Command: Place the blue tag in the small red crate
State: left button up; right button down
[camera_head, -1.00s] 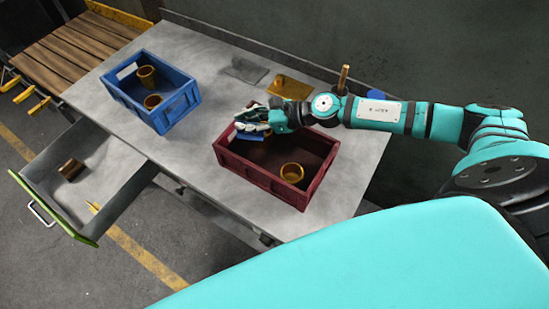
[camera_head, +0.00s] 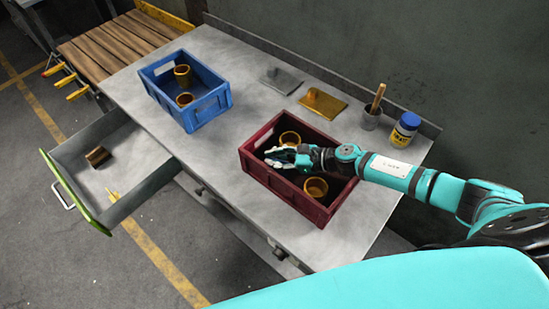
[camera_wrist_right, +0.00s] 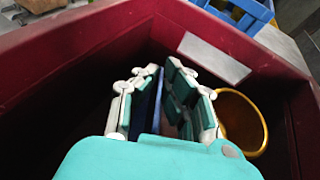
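The small red crate (camera_head: 275,197) stands on the grey table and holds two yellow cups, one at the back (camera_head: 291,138) and one at the front (camera_head: 316,190). My right gripper (camera_head: 279,157) is down inside the crate opening, between the two cups. In the wrist view, the blue tag (camera_wrist_right: 151,105) is a thin dark blue plate, seen nearly edge-on between the fingers of my right gripper (camera_wrist_right: 161,72). The fingers close in on it towards their tips; its lower end is hidden. One yellow cup also shows beside the right finger (camera_wrist_right: 238,120). My left gripper is not in view.
A blue crate (camera_head: 200,115) with two yellow cups stands to the left. Behind the red crate are a yellow plate (camera_head: 322,103), a grey plate (camera_head: 281,80), a cup with a wooden handle (camera_head: 371,118) and a blue-lidded jar (camera_head: 404,131). An open drawer (camera_head: 128,190) juts out at the left.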

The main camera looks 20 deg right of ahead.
jog(key=shift+f, duration=0.15)
jog(key=c, duration=1.8)
grip_release()
jog(key=shift+o, duration=0.2)
jog(key=shift+r, duration=0.25)
jog(key=v, duration=0.2)
jog(key=b+v, duration=0.1)
jog(key=v, duration=0.1)
jog(key=b+v, duration=0.1)
jog(key=v, duration=0.1)
jog(key=shift+s+d+f, duration=0.1)
jog(key=shift+d+f, duration=0.1)
jog(key=shift+s+d+r, duration=0.3)
jog(key=shift+d+r, duration=0.05)
jog(key=shift+r, duration=0.1)
